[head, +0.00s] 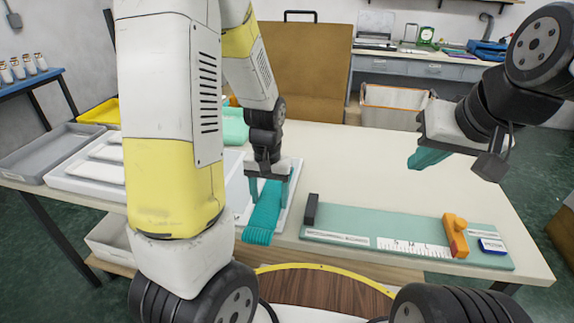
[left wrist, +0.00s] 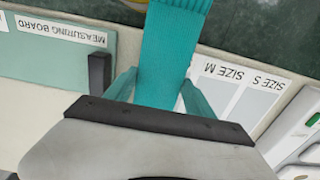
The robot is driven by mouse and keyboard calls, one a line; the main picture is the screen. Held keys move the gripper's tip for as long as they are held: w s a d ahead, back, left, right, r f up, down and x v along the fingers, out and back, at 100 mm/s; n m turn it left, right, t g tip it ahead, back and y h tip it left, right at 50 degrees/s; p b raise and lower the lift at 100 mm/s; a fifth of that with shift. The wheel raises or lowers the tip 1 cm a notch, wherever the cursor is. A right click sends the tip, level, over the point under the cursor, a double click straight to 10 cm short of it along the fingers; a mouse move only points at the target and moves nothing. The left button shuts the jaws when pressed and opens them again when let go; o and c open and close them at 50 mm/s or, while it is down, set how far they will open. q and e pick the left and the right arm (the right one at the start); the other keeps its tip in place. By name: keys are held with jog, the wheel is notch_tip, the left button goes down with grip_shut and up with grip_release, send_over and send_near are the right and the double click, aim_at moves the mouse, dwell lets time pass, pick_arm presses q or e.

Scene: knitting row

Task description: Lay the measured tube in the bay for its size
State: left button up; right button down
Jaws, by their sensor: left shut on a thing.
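A teal knitted tube (head: 262,218) with a ribbed end hangs from my left gripper (head: 266,190), whose teal fingers are shut on it. In the left wrist view the tube (left wrist: 172,45) runs between the fingers, its ribbed end over the table's edge. The white bay board (head: 293,190) is beneath and beside it. Labels SIZE M (left wrist: 224,71) and SIZE S (left wrist: 268,84) show to the right of the tube; no third label shows. I cannot tell whether the tube touches the board. My right gripper (head: 428,158) is raised at the right, its finger gap unclear.
The green measuring board (head: 360,222) lies right of the bay board, with a dark end stop (head: 311,209), an S M L scale and an orange slider (head: 455,236). White trays (head: 85,172) and a grey tray (head: 45,150) stand left. The table behind the measuring board is clear.

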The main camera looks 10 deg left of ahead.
pick_arm(q)
jog(key=w, duration=0.4)
jog(key=w+f, duration=0.1)
jog(key=w, duration=0.3)
jog(key=w+a, duration=0.1)
jog(key=w, duration=0.3)
jog(key=shift+w+f, duration=0.15)
jog(key=shift+w, duration=0.2)
jog(key=shift+w+a+f, duration=0.1)
jog(key=shift+w+f, duration=0.15)
jog(key=shift+f, duration=1.5)
jog(key=o, duration=1.3)
jog(key=shift+f, duration=0.15)
